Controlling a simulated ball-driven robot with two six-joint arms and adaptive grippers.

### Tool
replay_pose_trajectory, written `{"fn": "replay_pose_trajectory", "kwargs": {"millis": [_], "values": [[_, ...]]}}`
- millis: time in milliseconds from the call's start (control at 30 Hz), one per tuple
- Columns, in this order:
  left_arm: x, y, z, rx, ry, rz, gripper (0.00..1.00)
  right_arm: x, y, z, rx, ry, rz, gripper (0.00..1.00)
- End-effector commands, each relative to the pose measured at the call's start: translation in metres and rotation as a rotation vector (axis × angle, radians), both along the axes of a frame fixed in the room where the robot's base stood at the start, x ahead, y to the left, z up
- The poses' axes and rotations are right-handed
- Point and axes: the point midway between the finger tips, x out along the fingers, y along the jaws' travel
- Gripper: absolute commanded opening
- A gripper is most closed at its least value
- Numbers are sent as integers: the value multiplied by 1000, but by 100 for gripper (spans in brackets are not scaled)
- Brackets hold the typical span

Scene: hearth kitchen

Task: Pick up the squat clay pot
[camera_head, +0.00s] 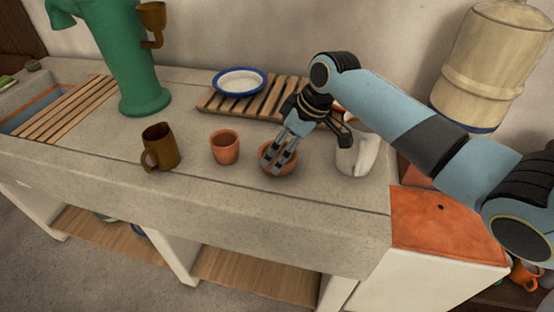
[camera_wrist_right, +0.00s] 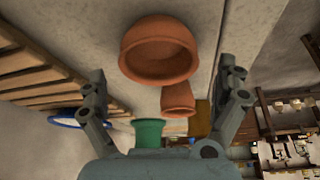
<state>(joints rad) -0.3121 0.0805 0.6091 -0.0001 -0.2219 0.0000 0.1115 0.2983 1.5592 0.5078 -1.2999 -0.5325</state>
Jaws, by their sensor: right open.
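The squat clay pot (camera_head: 291,168) is a low, wide reddish-brown bowl standing upright on the stone counter in the head view. It shows large at the top middle of the wrist view (camera_wrist_right: 158,52). My right gripper (camera_head: 279,160) comes down over the pot, its fingers covering part of the opening. In the wrist view the right gripper (camera_wrist_right: 164,80) is open, with one finger to each side of the pot and a gap to each. Whether the fingertips touch the pot cannot be told from the head view. My left gripper is not in view.
A taller clay cup (camera_head: 224,148) stands just left of the pot, then a brown mug (camera_head: 160,147). A white pitcher (camera_head: 356,155) stands close on the right. Behind are a wooden rack (camera_head: 215,103) and a blue-rimmed bowl (camera_head: 240,81). The counter's front strip is clear.

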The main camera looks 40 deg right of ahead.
Motion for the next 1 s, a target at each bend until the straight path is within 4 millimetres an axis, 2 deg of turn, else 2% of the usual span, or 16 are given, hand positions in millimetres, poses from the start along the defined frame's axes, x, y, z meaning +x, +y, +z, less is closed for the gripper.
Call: {"fn": "replay_pose_trajectory", "kwargs": {"millis": [233, 533, 933, 1000], "values": [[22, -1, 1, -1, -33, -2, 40, 13, 5, -34, 2, 2, -1, 100], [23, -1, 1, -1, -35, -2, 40, 15, 6, -39, -1, 1, 1, 100], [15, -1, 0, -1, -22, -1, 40, 15, 6, -39, 0, 1, 0, 48], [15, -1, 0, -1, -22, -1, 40, 15, 6, -39, 0, 1, 0, 47]]}}
